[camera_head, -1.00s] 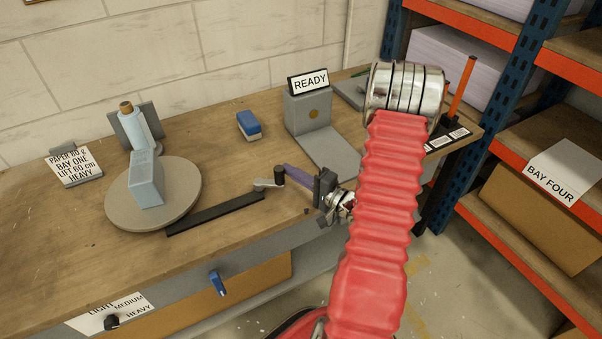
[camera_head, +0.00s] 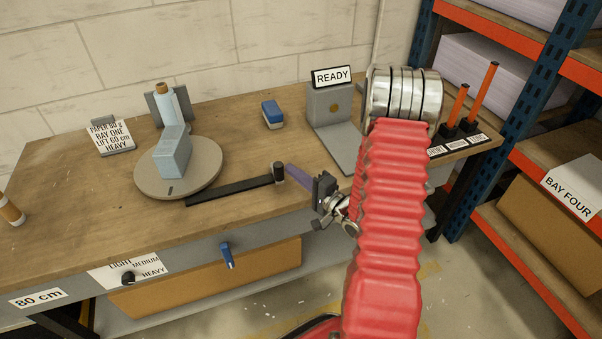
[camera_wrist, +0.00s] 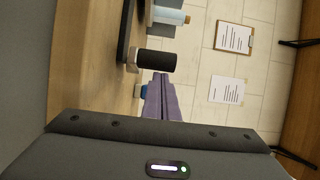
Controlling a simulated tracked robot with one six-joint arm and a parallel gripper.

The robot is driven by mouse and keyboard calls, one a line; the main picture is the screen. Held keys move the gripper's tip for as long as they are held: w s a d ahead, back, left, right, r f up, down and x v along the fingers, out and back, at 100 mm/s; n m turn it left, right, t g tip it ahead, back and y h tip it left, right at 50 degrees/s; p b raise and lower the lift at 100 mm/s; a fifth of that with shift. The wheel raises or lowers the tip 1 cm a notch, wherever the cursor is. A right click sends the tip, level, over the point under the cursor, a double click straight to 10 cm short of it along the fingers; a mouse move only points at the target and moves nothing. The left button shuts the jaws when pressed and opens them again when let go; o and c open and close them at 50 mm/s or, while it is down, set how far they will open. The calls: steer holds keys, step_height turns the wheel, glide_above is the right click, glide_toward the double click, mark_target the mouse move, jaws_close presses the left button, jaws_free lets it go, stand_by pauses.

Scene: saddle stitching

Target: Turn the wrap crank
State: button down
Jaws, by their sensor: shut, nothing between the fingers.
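The crank appears to be a long black bar (camera_head: 235,190) lying low beside the round turntable (camera_head: 205,183), with an upright dark knob (camera_head: 278,174) at its right end. The knob also shows in the wrist view (camera_wrist: 157,60). A grey-blue block (camera_head: 172,155) stands on the turntable. My gripper (camera_head: 291,170) has purple fingers, shut and empty, just right of the knob, pointing toward it. The fingers show in the wrist view (camera_wrist: 162,97) below the knob. Whether the fingertips touch the knob I cannot tell.
A bottle (camera_head: 170,103) in a holder stands behind the turntable. A blue brush-like block (camera_head: 272,114) and a grey READY stand (camera_head: 331,108) are at the back. A blue lever (camera_head: 227,255) and a dial (camera_head: 128,278) are on the bench front. Shelving (camera_head: 535,45) stands at right.

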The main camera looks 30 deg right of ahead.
steer(key=shift+s+a+f, duration=0.1)
steer(key=shift+s+a, duration=0.05)
steer(key=shift+a, duration=0.95)
steer(key=shift+h, duration=0.3)
steer(key=d, duration=0.1)
steer(key=s+d, duration=0.1)
steer(key=d, duration=0.2)
steer(key=shift+s+d, duration=0.35)
steer(key=shift+d, duration=0.05)
steer(key=shift+s, duration=0.35)
steer(key=s+a, duration=0.6)
steer(key=a, duration=0.1)
